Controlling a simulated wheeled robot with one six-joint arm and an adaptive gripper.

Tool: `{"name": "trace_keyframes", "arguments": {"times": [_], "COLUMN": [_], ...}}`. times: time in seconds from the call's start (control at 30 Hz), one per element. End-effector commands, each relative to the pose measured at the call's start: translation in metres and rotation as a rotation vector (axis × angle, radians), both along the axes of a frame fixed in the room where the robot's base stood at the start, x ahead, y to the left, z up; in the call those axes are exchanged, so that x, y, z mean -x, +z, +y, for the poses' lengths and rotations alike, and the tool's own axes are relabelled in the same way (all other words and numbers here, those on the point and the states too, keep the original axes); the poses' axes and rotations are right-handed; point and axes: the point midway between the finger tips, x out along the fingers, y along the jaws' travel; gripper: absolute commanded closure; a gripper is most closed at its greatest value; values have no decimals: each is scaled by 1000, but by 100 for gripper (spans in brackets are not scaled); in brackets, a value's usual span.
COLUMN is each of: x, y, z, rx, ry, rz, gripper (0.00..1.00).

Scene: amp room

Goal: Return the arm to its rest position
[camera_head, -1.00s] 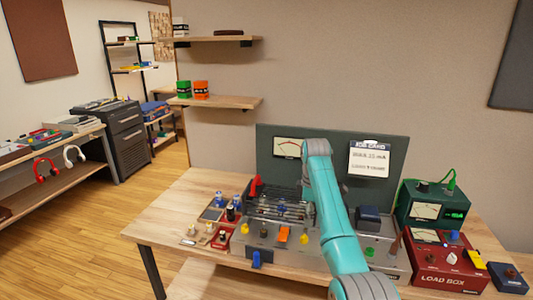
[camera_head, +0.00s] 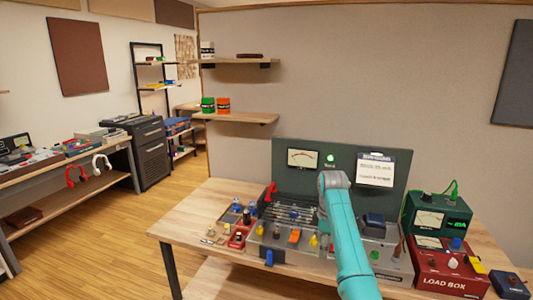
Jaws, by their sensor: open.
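My teal arm (camera_head: 350,245) reaches up from the bottom edge, in front of the bench console (camera_head: 340,258). Its grey end joint (camera_head: 333,181) stands before the console's dark green back panel (camera_head: 345,158). My gripper does not show; what lies beyond the grey joint is hidden. The arm covers part of the console's middle. A green lamp (camera_head: 330,158) glows on the panel between a meter (camera_head: 303,158) and a clipboard (camera_head: 375,170).
The wooden bench (camera_head: 185,225) holds small parts at the console's left. A red load box (camera_head: 445,273) and a green meter box (camera_head: 428,218) stand at right. Shelves (camera_head: 235,118) hang on the wall. Open wooden floor (camera_head: 95,245) lies to the left.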

Motion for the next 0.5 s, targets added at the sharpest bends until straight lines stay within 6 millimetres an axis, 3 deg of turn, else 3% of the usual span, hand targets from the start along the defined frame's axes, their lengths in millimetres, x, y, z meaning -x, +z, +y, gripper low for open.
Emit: {"name": "trace_keyframes", "arguments": {"times": [0.27, 0.5], "x": [6, 22], "y": [-48, -116], "z": [0, 0], "rx": [-2, -9], "ry": [-44, -111], "rz": [-44, -111], "gripper": [44, 44]}}
